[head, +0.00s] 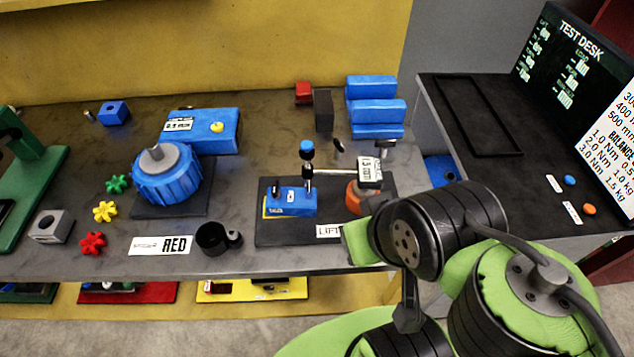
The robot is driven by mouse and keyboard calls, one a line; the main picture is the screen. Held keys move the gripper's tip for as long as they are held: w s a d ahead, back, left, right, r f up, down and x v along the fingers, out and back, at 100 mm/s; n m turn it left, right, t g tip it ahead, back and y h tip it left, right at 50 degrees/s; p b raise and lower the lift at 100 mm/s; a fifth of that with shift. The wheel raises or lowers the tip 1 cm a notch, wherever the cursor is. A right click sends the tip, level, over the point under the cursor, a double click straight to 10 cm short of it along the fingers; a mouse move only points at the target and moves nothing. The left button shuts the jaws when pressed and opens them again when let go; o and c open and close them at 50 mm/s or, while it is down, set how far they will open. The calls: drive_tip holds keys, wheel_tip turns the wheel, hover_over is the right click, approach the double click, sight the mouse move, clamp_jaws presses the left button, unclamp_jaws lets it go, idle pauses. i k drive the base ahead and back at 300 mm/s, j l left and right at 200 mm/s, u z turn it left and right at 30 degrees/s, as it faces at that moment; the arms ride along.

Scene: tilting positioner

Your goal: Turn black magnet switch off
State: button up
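A black upright block (323,111) stands at the back of the bench, beside a small red block (303,93). A black round cup-like piece (212,238) with a small knob on its right side sits near the front edge. I cannot tell which of these is the black magnet, and no switch position is readable. My green and black arm fills the lower right and covers part of the bench's front right corner. I cannot make out my gripper's fingers in this view.
A blue ribbed rotary unit (167,178) stands at left centre. A lift fixture with a blue block (290,202) is on a dark plate beside my arm. Blue blocks (376,110) stand behind. Star knobs (104,211) lie at left. The test desk (520,205) is at right.

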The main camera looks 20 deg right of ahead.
sight(276, 193)
drive_tip(key=j+u, duration=0.25)
drive_tip(key=u, duration=0.15)
drive_tip(key=i+j+u, duration=0.1)
drive_tip(key=u, duration=0.3)
drive_tip(key=i+j+u, duration=0.15)
drive_tip(key=j+u, duration=0.25)
drive_tip(key=i+j+u, duration=0.1)
drive_tip(key=u, duration=0.3)
